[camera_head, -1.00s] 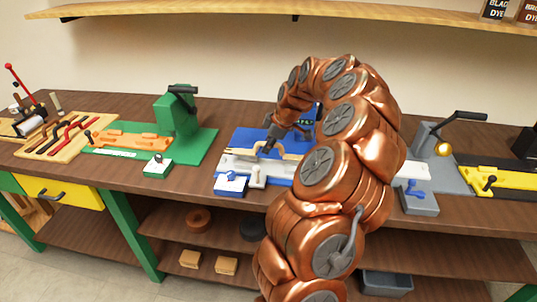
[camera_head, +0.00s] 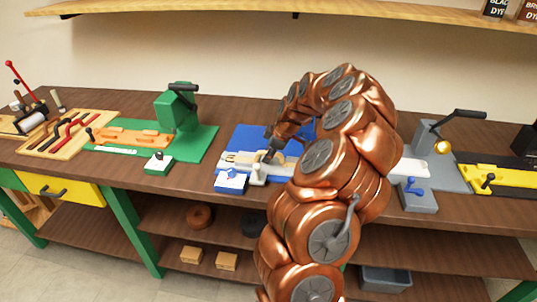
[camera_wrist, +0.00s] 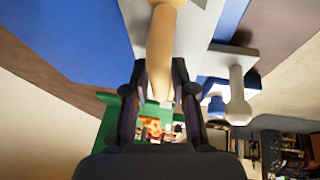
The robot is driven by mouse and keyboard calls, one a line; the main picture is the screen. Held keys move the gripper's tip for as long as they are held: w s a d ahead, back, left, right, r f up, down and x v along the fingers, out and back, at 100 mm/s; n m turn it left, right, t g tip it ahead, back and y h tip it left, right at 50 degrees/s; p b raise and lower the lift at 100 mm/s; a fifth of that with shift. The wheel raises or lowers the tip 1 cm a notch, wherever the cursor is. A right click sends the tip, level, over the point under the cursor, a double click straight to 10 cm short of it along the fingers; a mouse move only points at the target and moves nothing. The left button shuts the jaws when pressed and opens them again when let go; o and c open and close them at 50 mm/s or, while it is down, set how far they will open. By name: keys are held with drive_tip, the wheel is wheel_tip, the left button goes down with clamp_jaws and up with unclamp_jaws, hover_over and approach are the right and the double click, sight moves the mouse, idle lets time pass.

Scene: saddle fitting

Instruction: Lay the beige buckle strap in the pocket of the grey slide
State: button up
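My gripper (camera_head: 267,155) is low over the pale grey slide (camera_head: 227,168) on the blue board. In the wrist view its two dark fingers (camera_wrist: 160,66) are closed in on both sides of the beige buckle strap (camera_wrist: 165,38). The strap lies lengthwise between the fingers, above the slide's pale surface (camera_wrist: 136,14). In the head view the strap (camera_head: 240,157) shows left of the gripper, over the slide. I cannot tell whether it is down in the pocket; the fingers and my arm hide part of it.
A green press (camera_head: 178,110) with an orange piece (camera_head: 125,136) stands to the left. A grey press (camera_head: 437,150) and a yellow slide (camera_head: 512,184) stand to the right. A white post (camera_head: 258,173) rises at the slide's front edge. A wall shelf (camera_head: 220,8) runs above.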

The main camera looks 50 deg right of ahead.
drive_tip(key=shift+o, duration=0.9)
